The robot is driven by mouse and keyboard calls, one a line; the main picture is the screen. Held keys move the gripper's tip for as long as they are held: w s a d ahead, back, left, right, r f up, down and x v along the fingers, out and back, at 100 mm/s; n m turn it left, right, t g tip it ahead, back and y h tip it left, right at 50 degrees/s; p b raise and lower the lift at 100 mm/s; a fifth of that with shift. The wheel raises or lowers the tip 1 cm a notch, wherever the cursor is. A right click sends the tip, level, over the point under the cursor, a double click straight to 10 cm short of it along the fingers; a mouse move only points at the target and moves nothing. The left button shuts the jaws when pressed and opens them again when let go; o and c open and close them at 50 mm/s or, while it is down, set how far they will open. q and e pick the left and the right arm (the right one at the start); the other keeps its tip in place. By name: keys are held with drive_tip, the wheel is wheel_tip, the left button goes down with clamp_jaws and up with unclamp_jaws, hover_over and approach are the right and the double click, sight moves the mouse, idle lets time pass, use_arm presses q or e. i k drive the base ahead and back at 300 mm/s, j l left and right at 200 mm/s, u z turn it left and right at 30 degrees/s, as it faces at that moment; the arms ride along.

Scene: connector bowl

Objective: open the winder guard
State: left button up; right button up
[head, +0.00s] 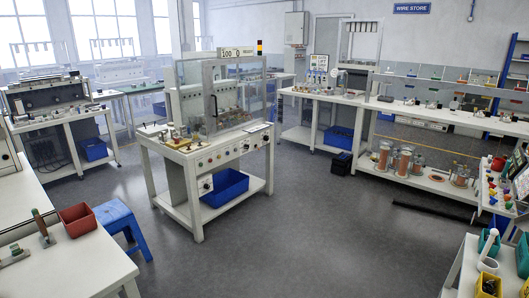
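The winder stands on a white bench (203,155) in the middle of the room. Its clear guard (240,98) has a grey frame and stands upright over the machine. A dark upright bar (209,98), possibly the guard's handle or edge, is at its left front. Parts of the machine show through the clear panel. I cannot tell for certain whether the guard is fully shut. Neither of my grippers is in view.
Grey floor (310,225) is open in front and to the right of the winder bench. A blue stool (117,219) stands at its left front, beside a white table (75,262) with a red bin (77,219). A long workbench (420,107) lines the right.

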sight(212, 98)
drive_tip(key=i, duration=2.75)
drive_tip(key=i+l+u, duration=0.1)
drive_tip(key=i, duration=1.25)
